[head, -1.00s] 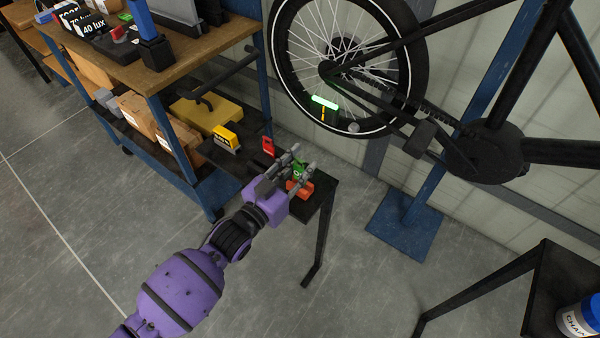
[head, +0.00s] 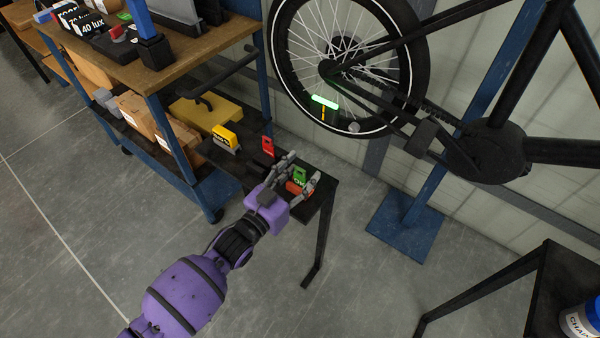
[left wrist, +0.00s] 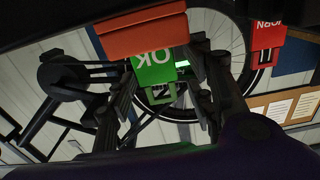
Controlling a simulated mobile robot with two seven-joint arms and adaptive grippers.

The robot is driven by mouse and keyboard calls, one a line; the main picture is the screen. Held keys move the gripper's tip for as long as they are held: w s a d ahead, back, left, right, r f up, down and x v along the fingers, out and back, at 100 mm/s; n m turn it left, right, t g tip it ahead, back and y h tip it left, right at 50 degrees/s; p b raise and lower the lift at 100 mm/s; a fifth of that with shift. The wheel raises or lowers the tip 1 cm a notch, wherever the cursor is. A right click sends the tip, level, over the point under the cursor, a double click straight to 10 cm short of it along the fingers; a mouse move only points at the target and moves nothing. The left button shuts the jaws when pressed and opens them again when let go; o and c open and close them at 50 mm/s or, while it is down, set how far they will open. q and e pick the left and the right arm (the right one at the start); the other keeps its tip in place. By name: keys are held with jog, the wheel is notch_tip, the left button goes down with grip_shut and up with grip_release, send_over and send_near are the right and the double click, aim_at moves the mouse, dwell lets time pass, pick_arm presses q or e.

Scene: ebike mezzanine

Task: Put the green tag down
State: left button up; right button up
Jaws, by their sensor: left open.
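The green tag (head: 300,175) stands near the right end of a narrow black shelf (head: 318,190), by a small orange-red block (head: 294,188). In the left wrist view, which looks upside down, the green tag (left wrist: 153,66) shows "OK" lettering next to the orange-red block (left wrist: 143,38). My left gripper (head: 300,169) is open, with one finger to each side of the tag. Its fingers frame the tag in the wrist view too, with gaps visible. Whether the tag sits in the block or only beside it I cannot tell. My right gripper is out of view.
A blue-framed workbench (head: 168,70) is at upper left. A bicycle wheel (head: 348,60) hangs behind. Open floor (head: 380,285) lies in front.

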pick_arm(q)
jog(key=shift+r, duration=0.1)
jog(key=shift+s+a+r, duration=0.1)
jog(key=shift+s, duration=0.05)
jog(key=v, duration=1.2)
jog(key=s+a+f+n+g+y, duration=0.2)
jog(key=s+f, duration=0.4)
jog(key=s, duration=0.4)
jog(key=s+a+f+n+g+y, duration=0.2)
jog(key=s+a+f+y, duration=0.3)
jog(key=s, duration=0.6)
jog(key=s+a+f+n+g+y, duration=0.2)
jog(key=s+a+f, duration=0.4)
jog(key=s, duration=0.5)
jog(key=shift+a+f+n+g+y, duration=0.15)
jog(key=shift+f+n+g+y, duration=0.25)
jog(key=shift+f+g+y, duration=0.3)
